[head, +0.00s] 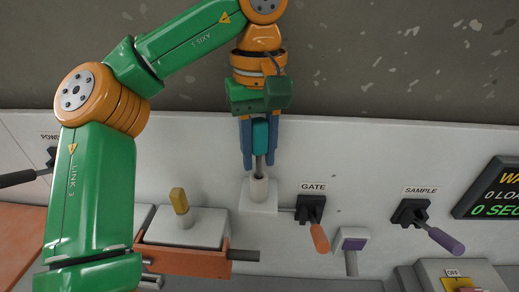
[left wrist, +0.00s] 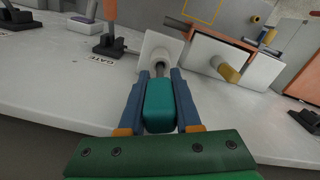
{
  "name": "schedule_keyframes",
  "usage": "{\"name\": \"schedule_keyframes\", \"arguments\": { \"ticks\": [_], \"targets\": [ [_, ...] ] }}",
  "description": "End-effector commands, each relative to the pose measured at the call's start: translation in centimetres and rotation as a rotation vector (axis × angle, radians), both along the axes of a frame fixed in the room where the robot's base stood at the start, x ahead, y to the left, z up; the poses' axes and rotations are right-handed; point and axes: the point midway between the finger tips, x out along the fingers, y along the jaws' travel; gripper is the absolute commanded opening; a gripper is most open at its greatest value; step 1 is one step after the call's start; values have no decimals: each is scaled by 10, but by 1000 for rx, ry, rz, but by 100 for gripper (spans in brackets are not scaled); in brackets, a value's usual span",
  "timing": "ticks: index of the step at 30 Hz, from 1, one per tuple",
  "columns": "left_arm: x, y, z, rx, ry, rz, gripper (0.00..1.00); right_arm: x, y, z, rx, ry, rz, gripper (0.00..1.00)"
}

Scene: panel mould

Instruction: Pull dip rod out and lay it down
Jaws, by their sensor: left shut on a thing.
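The dip rod (head: 260,137) has a teal block handle, which also shows in the left wrist view (left wrist: 159,104). Its thin dark shaft runs down into a pale tube socket (head: 259,188) on the panel. The socket also shows in the left wrist view (left wrist: 161,51). My left gripper (head: 259,160) points down with its blue fingers on either side of the teal handle, shut on it. The lower part of the shaft is hidden inside the socket. My right gripper is in neither view.
Right of the socket are the GATE lever (head: 317,232) with an orange grip and the SAMPLE lever (head: 440,236) with a purple grip. A grey block with a yellow knob (head: 180,201) stands left of the socket. A dark display (head: 492,190) is at far right.

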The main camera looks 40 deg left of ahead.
Motion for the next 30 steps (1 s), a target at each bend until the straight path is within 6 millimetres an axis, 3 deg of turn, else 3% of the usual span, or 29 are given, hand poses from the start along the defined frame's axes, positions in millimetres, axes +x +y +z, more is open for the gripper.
{"name": "schedule_keyframes", "arguments": {
  "ticks": [6, 30],
  "targets": [
    [0, 0, 18, 0, -3, 1, 0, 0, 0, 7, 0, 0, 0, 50],
    [0, 0, 68, 1, -1, 1, 0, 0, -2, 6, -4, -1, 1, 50]
  ]
}}
